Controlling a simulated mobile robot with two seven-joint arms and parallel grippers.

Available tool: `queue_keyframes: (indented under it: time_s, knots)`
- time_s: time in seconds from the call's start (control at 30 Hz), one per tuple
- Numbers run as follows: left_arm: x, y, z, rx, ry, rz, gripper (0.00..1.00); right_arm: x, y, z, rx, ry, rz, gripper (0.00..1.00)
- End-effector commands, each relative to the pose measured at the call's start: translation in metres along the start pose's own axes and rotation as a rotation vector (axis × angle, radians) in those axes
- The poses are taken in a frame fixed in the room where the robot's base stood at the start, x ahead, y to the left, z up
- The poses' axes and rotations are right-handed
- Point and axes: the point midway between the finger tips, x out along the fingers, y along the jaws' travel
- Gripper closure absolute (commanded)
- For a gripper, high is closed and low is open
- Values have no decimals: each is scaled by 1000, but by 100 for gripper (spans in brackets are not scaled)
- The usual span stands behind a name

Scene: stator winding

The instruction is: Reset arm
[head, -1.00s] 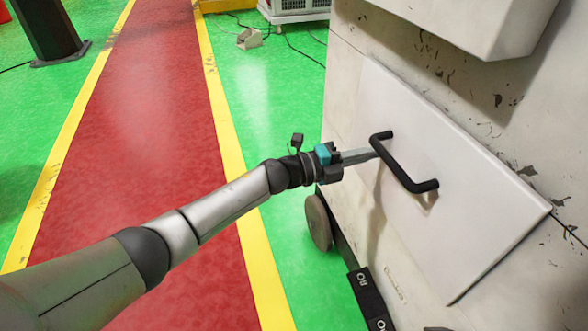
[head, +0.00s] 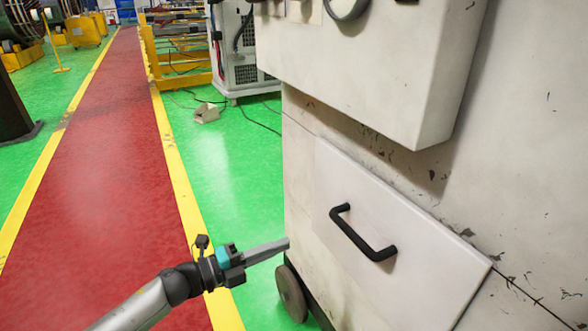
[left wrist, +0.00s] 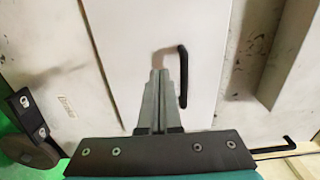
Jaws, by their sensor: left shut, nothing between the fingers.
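My left gripper (head: 286,243) is shut and empty. In the head view its fingertips are at the left edge of the machine cabinet, left of and lower than the black handle (head: 362,236). The handle is fixed on a pale panel (head: 440,275) that looks shut. In the left wrist view my left gripper (left wrist: 158,75) points toward the panel (left wrist: 110,30), with the handle (left wrist: 184,75) just right of the fingers. My right gripper is not in view.
The white machine cabinet (head: 300,175), with a box-like part (head: 350,75) jutting out above the panel, fills the right side. A wheel (head: 291,292) is at its foot. A red walkway (head: 110,140) with yellow edges runs along the left and is clear. A small beige object (head: 207,112) lies on the green floor.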

Motion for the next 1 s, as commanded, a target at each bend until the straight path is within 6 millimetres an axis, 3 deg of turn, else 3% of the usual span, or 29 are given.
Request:
queue_keyframes:
  time_s: [0.13,0.27,0.4,0.57,0.67,0.77,0.9,1.0]
  knots:
    - [-6,12,10,-89,-80,10,100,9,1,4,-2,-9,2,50]
    - [-25,44,30,-279,-255,35,100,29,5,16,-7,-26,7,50]
    - [-62,98,42,-533,-492,80,100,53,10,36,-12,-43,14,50]
    - [-121,170,28,-823,-769,148,100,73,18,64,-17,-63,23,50]
    - [-163,215,1,-1004,-946,199,100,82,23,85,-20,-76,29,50]
    - [-210,257,-40,-1182,-1128,258,100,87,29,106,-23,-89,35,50]
    - [-271,302,-114,-1406,-1371,346,100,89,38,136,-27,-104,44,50]
    - [-306,321,-167,-1531,-1516,404,100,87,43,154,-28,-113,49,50]
